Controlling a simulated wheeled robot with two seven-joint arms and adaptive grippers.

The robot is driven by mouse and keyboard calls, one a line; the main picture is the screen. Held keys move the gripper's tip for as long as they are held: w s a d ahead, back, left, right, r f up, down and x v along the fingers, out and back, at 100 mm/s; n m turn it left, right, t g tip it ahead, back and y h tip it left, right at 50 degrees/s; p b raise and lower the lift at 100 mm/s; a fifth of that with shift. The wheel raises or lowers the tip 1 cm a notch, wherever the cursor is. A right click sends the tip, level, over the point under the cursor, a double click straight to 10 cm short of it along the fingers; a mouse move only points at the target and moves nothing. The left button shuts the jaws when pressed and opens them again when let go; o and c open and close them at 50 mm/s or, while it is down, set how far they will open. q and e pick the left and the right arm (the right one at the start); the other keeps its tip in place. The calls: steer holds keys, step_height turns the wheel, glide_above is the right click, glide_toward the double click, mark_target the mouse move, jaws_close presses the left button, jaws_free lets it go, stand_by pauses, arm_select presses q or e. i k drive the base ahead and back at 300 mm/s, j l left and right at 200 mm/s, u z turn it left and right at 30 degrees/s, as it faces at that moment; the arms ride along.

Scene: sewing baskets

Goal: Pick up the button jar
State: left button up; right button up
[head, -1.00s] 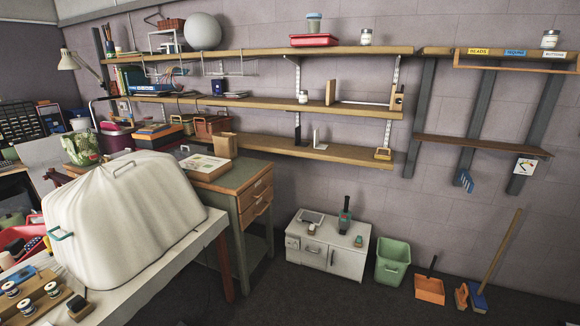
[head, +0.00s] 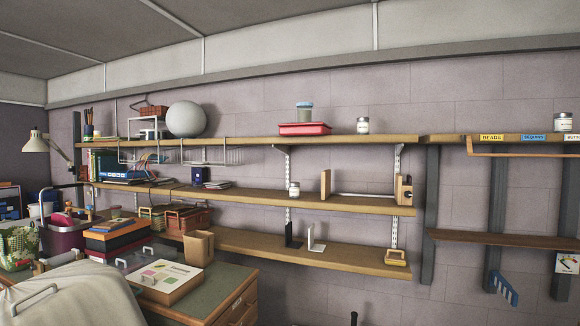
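Several jars are in view, and I cannot read which one is the button jar. A small white-labelled jar (head: 563,122) stands on the right-hand top shelf, above a label reading "BUTTO", cut off by the picture edge. A similar jar (head: 362,126) stands on the long top shelf, right of a red tray. Another small jar (head: 294,189) stands on the middle shelf. A taller container with a blue lid (head: 304,112) stands in the red tray (head: 304,129). Neither of my grippers shows in the head view.
The right-hand top shelf (head: 480,151) also bears labels "BEADS" and "SEQUINS". A green-topped desk (head: 226,287) with a box (head: 165,281) stands below the long shelves. A pale covered object (head: 75,297) fills the lower left. The lower right-hand shelf (head: 480,238) is bare.

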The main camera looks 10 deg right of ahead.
mark_target(304, 112)
steer(key=i+l+u, duration=0.1)
steer(key=i+u, duration=0.15)
steer(key=i, duration=0.25)
steer(key=i+l+u, duration=0.25)
steer(key=i, duration=0.2)
steer(key=i+l+u, duration=0.3)
steer(key=i, duration=0.2)
steer(key=j, duration=0.1)
